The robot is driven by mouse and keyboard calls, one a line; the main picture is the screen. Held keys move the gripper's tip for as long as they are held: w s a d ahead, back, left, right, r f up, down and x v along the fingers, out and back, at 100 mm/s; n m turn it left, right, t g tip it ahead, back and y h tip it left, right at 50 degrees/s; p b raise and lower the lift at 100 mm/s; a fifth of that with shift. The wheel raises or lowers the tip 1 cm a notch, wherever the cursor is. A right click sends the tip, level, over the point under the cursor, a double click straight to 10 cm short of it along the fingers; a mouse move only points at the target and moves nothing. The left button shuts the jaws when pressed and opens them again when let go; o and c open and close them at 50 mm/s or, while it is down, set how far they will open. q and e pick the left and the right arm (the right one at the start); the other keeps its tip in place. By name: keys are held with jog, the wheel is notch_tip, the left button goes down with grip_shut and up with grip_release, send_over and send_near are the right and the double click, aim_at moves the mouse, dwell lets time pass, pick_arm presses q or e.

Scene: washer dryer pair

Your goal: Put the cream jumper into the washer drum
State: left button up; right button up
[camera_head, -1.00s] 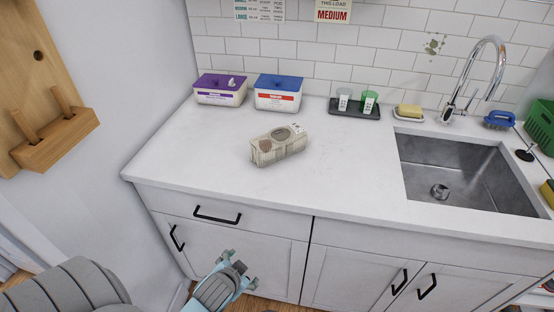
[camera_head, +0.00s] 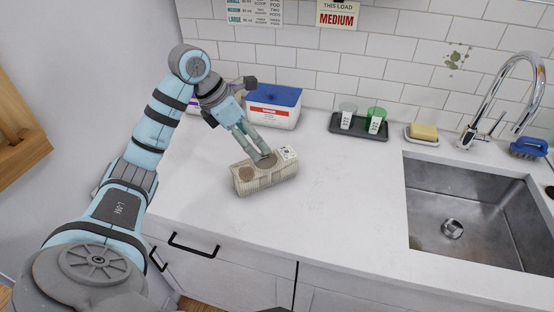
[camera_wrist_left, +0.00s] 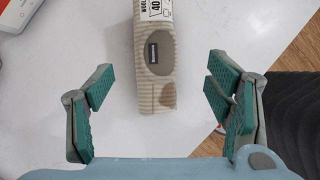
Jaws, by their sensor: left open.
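The cream jumper (camera_head: 262,182) is a folded, ribbed block with a white label, lying on the white counter. It also shows in the left wrist view (camera_wrist_left: 157,88), with the label reading wool and 40. A brown patch and a dark tag are on its top. My left gripper (camera_head: 252,146) is just above the jumper, pointing down; in the left wrist view its open fingers (camera_wrist_left: 157,82) are on either side of the jumper's near part, apart from it. The washer drum and my right gripper are not in view.
A blue-lidded box (camera_head: 273,107) stands behind my left gripper, and a purple one is mostly hidden by my arm. A dark tray (camera_head: 358,127) with two cups, a yellow sponge (camera_head: 423,132) and the sink (camera_head: 470,205) are to the right. The counter (camera_head: 340,190) between is clear.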

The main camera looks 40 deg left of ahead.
aim_at(264, 169)
pick_arm(q)
jog(key=shift+s+a+f+g+y+b, duration=0.15)
jog(key=shift+s+a+f+y+b, duration=0.05)
jog(key=shift+a, duration=0.3)
jog(key=shift+s+a+f+g+y+b, duration=0.15)
jog(key=shift+s+a+y, duration=0.05)
jog(key=shift+a, duration=0.25)
jog(key=f+b, duration=0.1)
jog(key=d+f, duration=0.1)
jog(key=f, duration=0.1)
jog(key=shift+s+f+b, duration=0.1)
jog(key=shift+f+b, duration=0.1)
jog(key=shift+b, duration=0.15)
jog(key=x, duration=0.9)
jog(key=shift+w+d, duration=0.25)
jog(key=shift+w, duration=0.25)
jog(key=shift+r, duration=0.1)
grip_shut()
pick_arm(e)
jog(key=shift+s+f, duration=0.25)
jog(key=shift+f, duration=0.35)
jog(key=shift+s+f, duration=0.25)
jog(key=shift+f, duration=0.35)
